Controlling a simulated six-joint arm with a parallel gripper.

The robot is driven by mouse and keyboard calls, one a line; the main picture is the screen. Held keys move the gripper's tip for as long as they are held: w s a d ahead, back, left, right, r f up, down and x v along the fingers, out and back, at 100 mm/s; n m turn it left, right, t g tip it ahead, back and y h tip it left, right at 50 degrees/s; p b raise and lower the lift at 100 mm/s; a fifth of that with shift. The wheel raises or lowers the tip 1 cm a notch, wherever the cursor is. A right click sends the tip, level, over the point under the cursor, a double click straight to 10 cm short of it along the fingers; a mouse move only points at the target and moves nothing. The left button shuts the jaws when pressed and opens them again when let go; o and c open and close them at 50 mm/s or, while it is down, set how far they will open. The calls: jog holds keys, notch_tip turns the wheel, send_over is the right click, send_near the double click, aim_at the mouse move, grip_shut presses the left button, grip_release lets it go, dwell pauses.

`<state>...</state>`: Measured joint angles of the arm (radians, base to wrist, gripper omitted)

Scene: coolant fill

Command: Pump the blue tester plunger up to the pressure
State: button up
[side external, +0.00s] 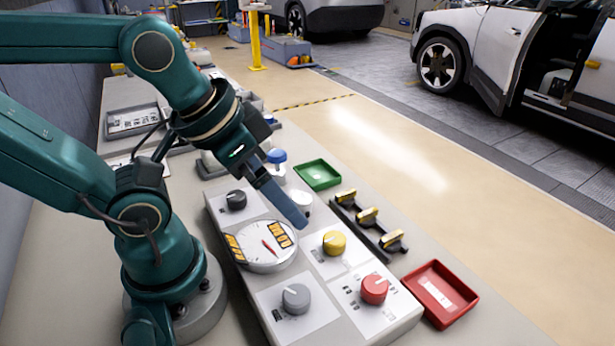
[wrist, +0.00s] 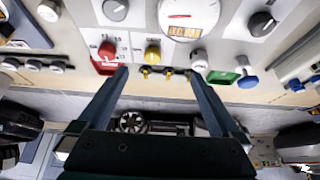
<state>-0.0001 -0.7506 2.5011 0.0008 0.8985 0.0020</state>
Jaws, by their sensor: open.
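The blue tester plunger (side external: 276,156) has a round blue cap on a pale body and stands beyond my gripper, near the panel's far end. In the wrist view the blue cap (wrist: 246,82) lies to the right of both fingers, outside the gap. My gripper (side external: 302,220) hangs over the panel beside the gauge; one finger hides most of the other. In the wrist view my gripper (wrist: 159,74) is spread wide and empty. The round gauge (side external: 268,246) has a red needle and orange displays; it also shows at the top of the wrist view (wrist: 186,16).
Black (side external: 236,200), yellow (side external: 334,242), red (side external: 374,289) and grey (side external: 296,298) knobs surround the gauge. A white knob (side external: 301,200) stands near my fingertips. A green tray (side external: 334,182), a yellow-handled rack (side external: 368,217) and a red tray (side external: 464,302) line the panel's right side.

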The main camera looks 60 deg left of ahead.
jog(key=c, duration=0.7)
jog(key=shift+s+f+m, duration=0.1)
jog(key=shift+s+m, duration=0.2)
jog(key=shift+s, duration=0.05)
jog(key=c, duration=0.5)
jog(key=shift+r+m, duration=0.3)
jog(key=shift+r, duration=0.3)
grip_shut()
jog(key=w+a+r+m+g, duration=0.1)
jog(key=w+a+r+g, duration=0.15)
jog(key=r, duration=0.35)
jog(key=w+a+r+m+g, duration=0.1)
jog(key=w+a+r, duration=0.2)
jog(key=r, duration=0.2)
jog(key=w+a+f+n+g, duration=0.2)
jog(key=w+a+n, duration=0.1)
jog(key=a, duration=1.1)
jog(key=shift+w, duration=0.45)
